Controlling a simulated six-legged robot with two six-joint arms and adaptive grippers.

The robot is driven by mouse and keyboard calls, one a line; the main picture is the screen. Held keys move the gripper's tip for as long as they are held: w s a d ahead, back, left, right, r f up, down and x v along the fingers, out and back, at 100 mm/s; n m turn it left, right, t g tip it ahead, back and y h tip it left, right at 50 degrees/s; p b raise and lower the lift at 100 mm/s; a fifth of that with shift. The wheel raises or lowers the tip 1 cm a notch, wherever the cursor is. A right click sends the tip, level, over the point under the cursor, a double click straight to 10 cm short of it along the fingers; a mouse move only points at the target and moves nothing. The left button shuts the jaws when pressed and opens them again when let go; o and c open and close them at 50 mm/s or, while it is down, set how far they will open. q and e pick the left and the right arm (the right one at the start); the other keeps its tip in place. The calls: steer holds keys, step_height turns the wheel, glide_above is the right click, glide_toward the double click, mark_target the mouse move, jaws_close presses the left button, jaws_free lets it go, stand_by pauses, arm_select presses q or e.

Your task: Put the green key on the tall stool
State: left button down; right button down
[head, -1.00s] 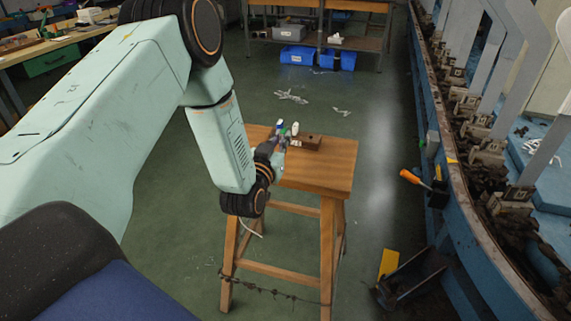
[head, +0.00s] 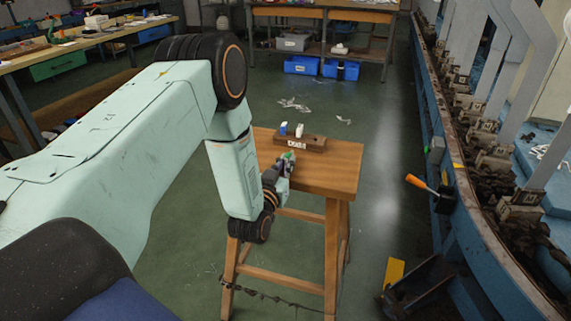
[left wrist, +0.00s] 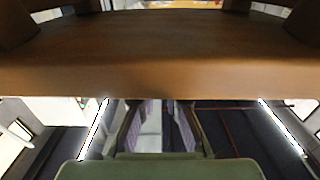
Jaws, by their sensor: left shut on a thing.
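The wooden tall stool (head: 335,178) stands in the middle of the head view. My left gripper (head: 286,163) is at the left part of its seat, in front of a small wooden rack. Whether the key touches the seat cannot be told. In the left wrist view a large dull green shape (left wrist: 160,170), likely the key close up, fills the bottom centre. A brown wooden surface (left wrist: 160,65) spans the upper part. My right gripper is not in view.
The labelled wooden rack (head: 313,142) on the seat holds a blue piece (head: 283,128) and a white piece (head: 299,129). The right side of the seat is clear. A blue machine (head: 475,250) runs along the right. Workbenches stand at the left and back.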

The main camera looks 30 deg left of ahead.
arm_select(q)
steer(key=c, duration=1.8)
jaws_free()
steer(key=o, duration=0.4)
steer(key=shift+f, duration=0.1)
